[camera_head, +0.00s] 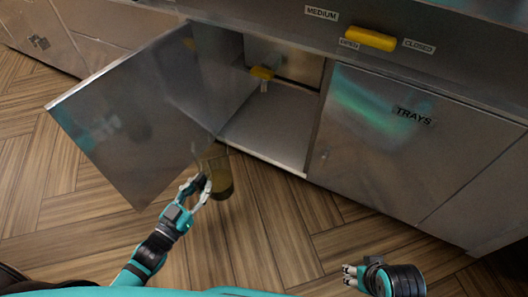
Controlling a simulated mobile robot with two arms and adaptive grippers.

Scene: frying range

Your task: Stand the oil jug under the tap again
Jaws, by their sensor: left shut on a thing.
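The oil jug (221,181) is a see-through vessel with a brownish tint, in front of the open cabinet and just outside its sill. My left gripper (202,186) is shut on the jug's near left side and partly covers it. The tap (264,85) is inside the cabinet, a short spout under a yellow handle (262,72). The cabinet floor (268,128) below the tap is bare. My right gripper (349,275) is at the bottom right, well away from the jug; its finger gap is not clear.
The open cabinet door (135,115) stands out to the left, close to my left gripper and the jug. A closed door marked TRAYS (385,150) is on the right. The wooden floor (270,225) in front is clear.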

